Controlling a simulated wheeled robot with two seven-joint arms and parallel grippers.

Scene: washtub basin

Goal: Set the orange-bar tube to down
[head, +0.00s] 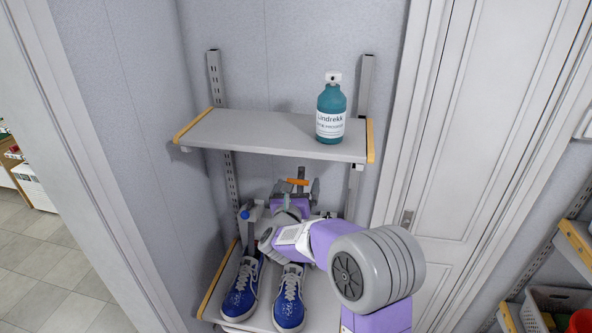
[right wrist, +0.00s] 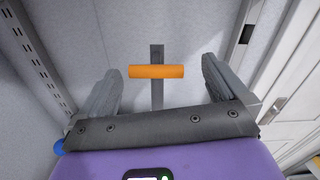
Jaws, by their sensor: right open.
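The orange-bar tube shows in the right wrist view as a short horizontal orange bar (right wrist: 156,71) across a grey upright tube (right wrist: 157,95) against the wall. In the head view the orange bar (head: 298,181) is below the upper shelf, just beyond my right gripper (head: 296,190). In the right wrist view my right gripper (right wrist: 158,74) is open, one finger on each side of the bar, with gaps on both sides. I cannot tell how deep the bar lies between the fingers. The tube's lower part is hidden by the gripper. My left gripper is not in view.
The upper shelf (head: 250,133) holds a teal bottle (head: 331,108) above my right arm. Blue shoes (head: 240,290) stand on the lower shelf (head: 262,318). A blue-tipped grey part (head: 245,214) is left of my gripper. A white door (head: 490,130) is at the right.

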